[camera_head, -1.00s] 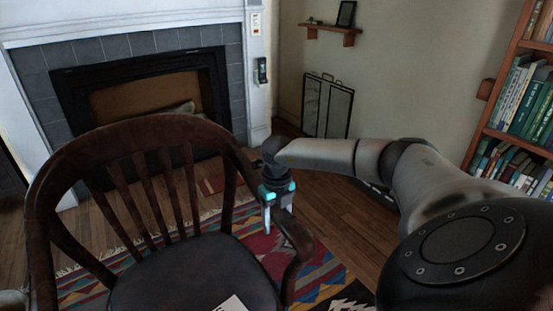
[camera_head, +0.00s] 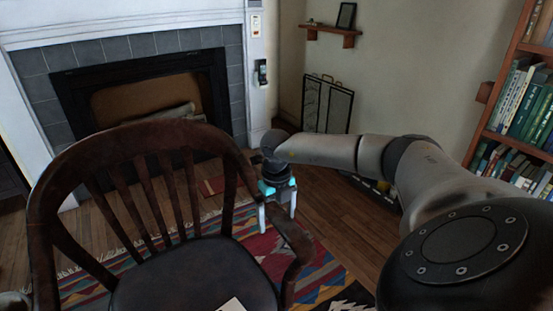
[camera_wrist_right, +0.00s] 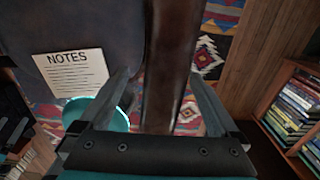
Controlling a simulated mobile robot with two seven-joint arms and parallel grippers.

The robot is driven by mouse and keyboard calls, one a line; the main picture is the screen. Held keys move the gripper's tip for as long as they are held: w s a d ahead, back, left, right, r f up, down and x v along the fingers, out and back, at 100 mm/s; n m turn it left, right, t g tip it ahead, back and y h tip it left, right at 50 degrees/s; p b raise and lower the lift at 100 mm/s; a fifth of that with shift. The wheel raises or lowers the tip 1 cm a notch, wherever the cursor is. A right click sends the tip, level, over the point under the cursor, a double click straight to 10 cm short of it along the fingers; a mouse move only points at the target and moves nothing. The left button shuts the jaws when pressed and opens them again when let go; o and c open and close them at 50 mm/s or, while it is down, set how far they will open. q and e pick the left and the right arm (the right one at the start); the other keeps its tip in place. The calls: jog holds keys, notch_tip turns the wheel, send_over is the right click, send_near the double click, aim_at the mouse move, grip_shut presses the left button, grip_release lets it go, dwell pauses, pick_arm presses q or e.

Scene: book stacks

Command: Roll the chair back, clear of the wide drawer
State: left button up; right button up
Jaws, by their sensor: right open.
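The dark wooden chair (camera_head: 140,140) with a slatted curved back and dark seat (camera_head: 195,275) fills the left and middle of the head view. My right gripper (camera_head: 277,220) is open by the chair's right armrest (camera_head: 297,245). In the right wrist view the armrest (camera_wrist_right: 172,50) runs lengthwise between the two spread fingers of my right gripper (camera_wrist_right: 165,85); I cannot tell whether they touch it. A sheet headed NOTES (camera_wrist_right: 72,72) lies on the seat. I cannot make out the wide drawer.
A patterned rug (camera_head: 265,250) lies under the chair on a wooden floor (camera_head: 330,215). A fireplace (camera_head: 140,85) stands behind the chair. A folding screen (camera_head: 327,105) stands by the wall, and a bookcase (camera_head: 490,125) with books is at the right.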

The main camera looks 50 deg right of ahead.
notch_tip(320, 180, up, 11)
jog(key=p, duration=0.4)
jog(key=shift+f, duration=0.15)
pick_arm(q)
jog(key=s+a+f, duration=0.1)
jog(key=s+f, duration=0.1)
jog(key=f, duration=0.2)
jog(key=s+a+f+g, duration=0.1)
jog(key=s+f, duration=0.1)
jog(key=f, duration=0.3)
jog(key=shift+s+f+p, duration=0.15)
jog(key=shift+s+p, duration=0.1)
jog(key=shift+p, duration=0.05)
pick_arm(e)
jog(key=shift+r, duration=1)
